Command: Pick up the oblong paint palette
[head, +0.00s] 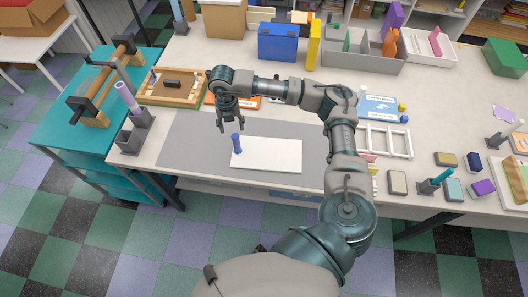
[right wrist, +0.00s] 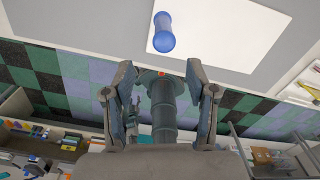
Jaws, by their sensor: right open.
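A flat oblong white board (head: 275,155) lies on the grey mat; it looks like the palette, but I cannot tell for certain. In the right wrist view the white board (right wrist: 225,35) and the blue cylinder (right wrist: 165,38) show ahead of the fingers. My right gripper (head: 231,126) is open and empty, pointing down above the cylinder and apart from it. It also shows in the right wrist view (right wrist: 160,72) with its fingers spread. My left gripper is out of view.
The grey mat (head: 190,140) has free room left of the board. A wooden tray (head: 185,88) lies behind it at the left. A white rack (head: 387,141) is to the right. A blue box (head: 278,44) and grey bin (head: 365,60) stand at the back.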

